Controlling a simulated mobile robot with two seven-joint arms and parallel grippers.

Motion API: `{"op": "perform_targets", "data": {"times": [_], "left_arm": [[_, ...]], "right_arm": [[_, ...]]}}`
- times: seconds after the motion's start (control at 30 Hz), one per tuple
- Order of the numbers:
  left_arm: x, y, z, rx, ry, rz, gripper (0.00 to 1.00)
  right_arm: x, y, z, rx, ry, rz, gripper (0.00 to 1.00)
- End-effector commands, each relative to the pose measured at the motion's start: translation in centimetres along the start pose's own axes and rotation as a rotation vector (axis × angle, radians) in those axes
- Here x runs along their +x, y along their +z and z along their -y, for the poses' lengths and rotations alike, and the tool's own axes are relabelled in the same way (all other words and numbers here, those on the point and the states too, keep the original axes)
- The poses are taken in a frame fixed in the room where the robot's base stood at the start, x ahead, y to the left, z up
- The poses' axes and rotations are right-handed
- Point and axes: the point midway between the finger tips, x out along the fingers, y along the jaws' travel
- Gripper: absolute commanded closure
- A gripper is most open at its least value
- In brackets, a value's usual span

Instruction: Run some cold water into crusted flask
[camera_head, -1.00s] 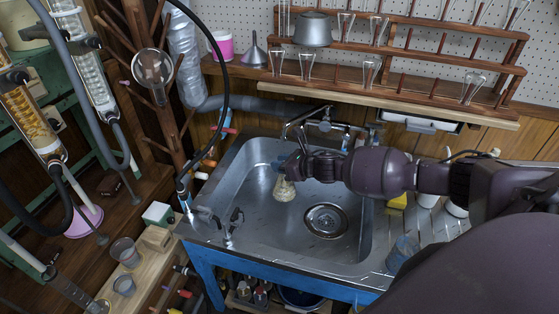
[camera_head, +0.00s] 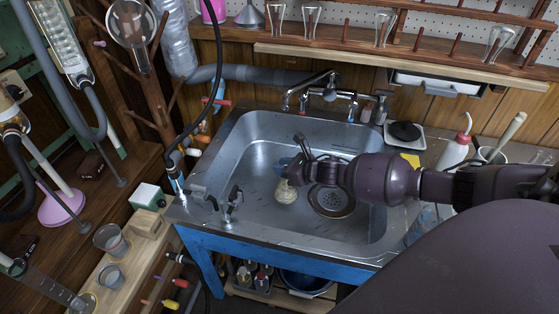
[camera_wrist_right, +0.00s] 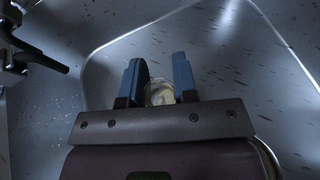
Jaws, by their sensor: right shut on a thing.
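The crusted flask (camera_head: 286,192) has a pale, yellowish crusted body and hangs in the left part of the sink (camera_head: 262,152). My right gripper (camera_head: 283,169) is shut on its upper part, above the sink floor. In the right wrist view the flask (camera_wrist_right: 159,92) shows between the two blue fingers of the right gripper (camera_wrist_right: 158,84). A mixer tap (camera_head: 330,92) with a spout and side handles stands at the sink's back edge. I see no water running. My left gripper is not in view.
Small lab taps (camera_head: 230,200) stand on the sink's left front corner. A white squeeze bottle (camera_head: 455,150) and a black disc (camera_head: 405,131) are on the right counter. A wooden glassware rack (camera_head: 380,45) hangs behind.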

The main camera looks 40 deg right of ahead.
Motion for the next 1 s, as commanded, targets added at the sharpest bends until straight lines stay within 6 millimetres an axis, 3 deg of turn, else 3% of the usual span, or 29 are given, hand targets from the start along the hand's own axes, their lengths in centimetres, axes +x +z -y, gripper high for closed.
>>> {"op": "perform_targets", "data": {"times": [0.03,0.13,0.37,0.8,1.0], "left_arm": [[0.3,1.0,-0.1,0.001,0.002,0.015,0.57],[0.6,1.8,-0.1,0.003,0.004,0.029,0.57],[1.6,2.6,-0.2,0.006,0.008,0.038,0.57],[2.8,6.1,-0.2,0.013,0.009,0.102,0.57],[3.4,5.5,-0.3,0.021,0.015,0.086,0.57]], "right_arm": [[0.4,-1.4,-0.1,0.005,0.002,-0.008,1.0],[0.9,-2.6,-0.1,0.006,0.002,-0.008,1.0],[2.6,-1.5,2.6,0.0,0.001,-0.008,1.0],[5.6,-0.4,7.0,0.001,0.001,-0.009,1.0],[6.3,0.1,8.1,0.002,0.001,-0.005,1.0]]}}
